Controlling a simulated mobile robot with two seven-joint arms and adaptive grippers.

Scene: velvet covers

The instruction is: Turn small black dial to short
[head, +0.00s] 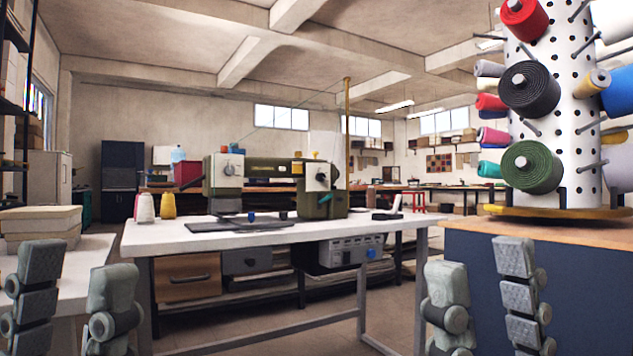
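An olive-green sewing machine (270,172) stands on a white table. A small dark dial (321,177) shows on a pale plate on the right part of the machine; its markings are too small to read. A grey dial (230,169) sits on the machine's pale left head. A grey control box (345,250) with a blue knob hangs under the tabletop. My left gripper (76,285) is open and empty at the lower left. My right gripper (481,283) is open and empty at the lower right. Both are in the foreground, well apart from the machine.
The white table (360,229) spans the middle, with thread cones (168,205) at its left. A pegboard tower (555,110) with fabric rolls stands on a cabinet (580,290) at the right.

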